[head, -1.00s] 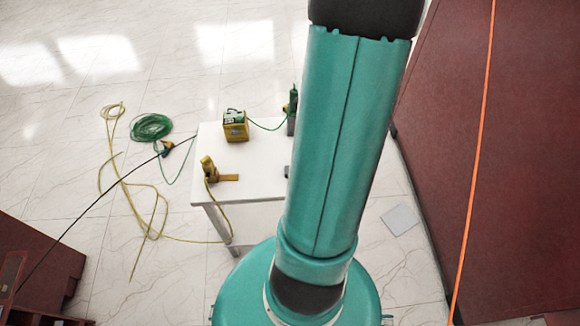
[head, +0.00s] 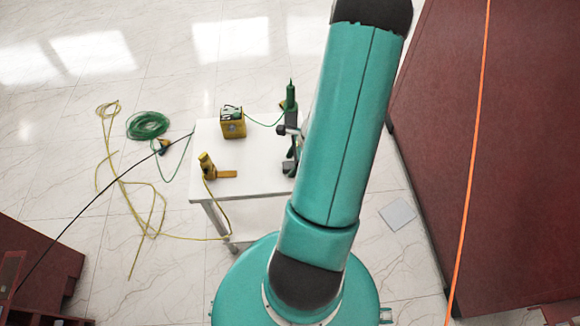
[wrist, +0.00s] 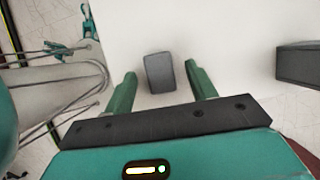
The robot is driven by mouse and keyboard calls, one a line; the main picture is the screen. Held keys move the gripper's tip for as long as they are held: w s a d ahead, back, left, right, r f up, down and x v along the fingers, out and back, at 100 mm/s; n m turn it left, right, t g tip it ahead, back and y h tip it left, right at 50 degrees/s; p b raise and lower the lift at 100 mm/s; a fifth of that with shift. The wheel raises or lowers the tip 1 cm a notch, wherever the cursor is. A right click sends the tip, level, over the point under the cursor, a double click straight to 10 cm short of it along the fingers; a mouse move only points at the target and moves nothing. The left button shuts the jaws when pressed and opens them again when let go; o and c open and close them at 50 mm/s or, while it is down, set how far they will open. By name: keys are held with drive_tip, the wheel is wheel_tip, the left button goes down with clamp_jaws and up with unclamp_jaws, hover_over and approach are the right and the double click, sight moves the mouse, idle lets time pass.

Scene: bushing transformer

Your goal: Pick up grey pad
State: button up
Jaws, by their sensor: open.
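A small grey block (wrist: 160,73), which looks like the grey pad, sits on a white surface in the wrist view. My gripper (wrist: 160,69) is open, with one green finger to each side of the block and a gap on both sides. How high the fingers are above the surface is hard to tell. In the head view a dark grey piece (head: 288,168) shows at the right edge of the white table (head: 250,183); I cannot tell if it is the same block.
A yellow box (head: 233,123), a yellow tool (head: 208,166) and a green tool (head: 290,98) stand on the table. Cables and a green coil (head: 148,125) lie on the floor. A flat grey square (head: 397,214) lies right. A dark grey block (wrist: 300,63) shows right in the wrist view.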

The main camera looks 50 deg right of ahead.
drive_tip(key=shift+w+a+f, duration=0.15)
drive_tip(key=shift+w+f, duration=0.05)
drive_tip(key=shift+f, duration=0.45)
drive_tip(key=c, duration=1)
drive_tip(key=shift+c, duration=0.2)
drive_tip(key=shift+r, duration=0.15)
